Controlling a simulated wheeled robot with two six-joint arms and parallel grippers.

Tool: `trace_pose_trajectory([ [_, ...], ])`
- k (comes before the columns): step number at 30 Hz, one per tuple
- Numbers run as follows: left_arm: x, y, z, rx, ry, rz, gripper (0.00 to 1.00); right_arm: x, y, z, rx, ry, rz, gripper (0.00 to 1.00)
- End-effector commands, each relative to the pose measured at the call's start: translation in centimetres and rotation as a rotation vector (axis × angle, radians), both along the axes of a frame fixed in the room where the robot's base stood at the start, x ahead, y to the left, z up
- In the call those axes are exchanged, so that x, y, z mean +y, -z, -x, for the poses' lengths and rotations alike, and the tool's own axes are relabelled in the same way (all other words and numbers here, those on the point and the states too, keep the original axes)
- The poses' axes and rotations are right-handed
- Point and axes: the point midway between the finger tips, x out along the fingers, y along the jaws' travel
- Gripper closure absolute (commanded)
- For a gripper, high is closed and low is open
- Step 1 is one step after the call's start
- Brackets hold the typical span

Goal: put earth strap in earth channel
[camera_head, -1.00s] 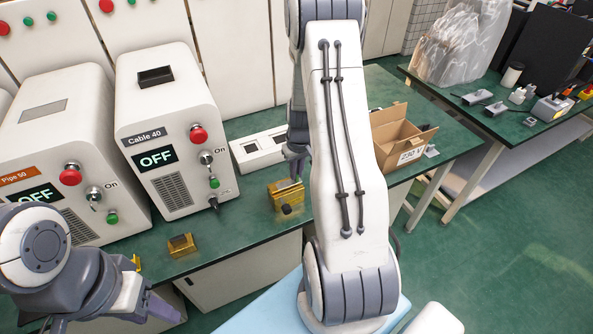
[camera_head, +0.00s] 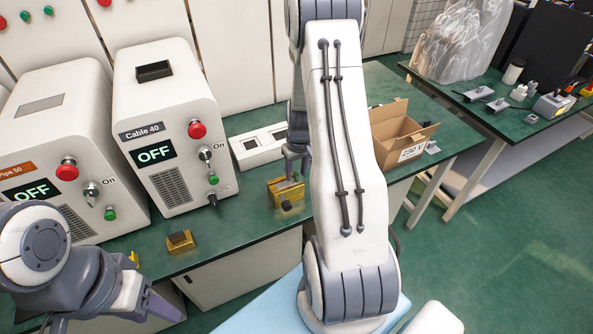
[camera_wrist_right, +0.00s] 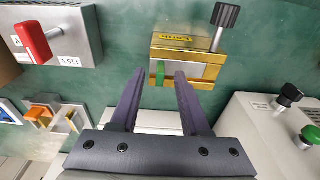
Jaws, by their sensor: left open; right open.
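A short green piece, which looks like the earth strap (camera_wrist_right: 160,73), sits at the near side of a brass clamp block (camera_wrist_right: 187,58) in the right wrist view. It looks set into the block's slot, but I cannot tell how deep. The block has a yellow label and a black knob (camera_wrist_right: 225,15); it also shows in the head view (camera_head: 283,191). My right gripper (camera_wrist_right: 152,76) is open, its fingers pointing at the block, the green piece between their tips with gaps. My left gripper (camera_head: 165,308) is open and empty at lower left, away from the block.
Two white machines reading OFF, Cable 40 (camera_head: 168,118) and Pipe 50 (camera_head: 62,150), stand left of the block. A smaller brass piece (camera_head: 180,242) lies near the bench edge. An open cardboard box (camera_head: 402,134) and a white socket panel (camera_head: 258,147) are behind.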

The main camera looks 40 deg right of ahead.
Motion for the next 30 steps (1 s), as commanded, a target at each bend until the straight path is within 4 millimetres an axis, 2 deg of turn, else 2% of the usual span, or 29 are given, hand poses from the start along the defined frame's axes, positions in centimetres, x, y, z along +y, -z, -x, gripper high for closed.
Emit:
trace_pose_trajectory([
  [5, 0.0, 0.1, 0.0, 0.000, 0.000, 0.000, 0.50, 0.0, -1.1, 0.0, -0.004, -0.001, 0.002, 0.54],
  [18, 0.0, 0.6, 0.0, 0.000, 0.000, 0.000, 0.50, 0.2, -9.0, 1.0, -0.004, 0.000, 0.002, 0.54],
  [24, 0.0, 0.6, 0.0, 0.000, 0.000, 0.000, 0.50, 0.2, -10.3, 1.2, -0.001, 0.000, 0.000, 0.54],
  [30, 0.0, 0.6, 0.0, 0.000, 0.000, 0.000, 0.50, 0.2, -10.4, 1.2, 0.000, 0.000, 0.000, 0.54],
])
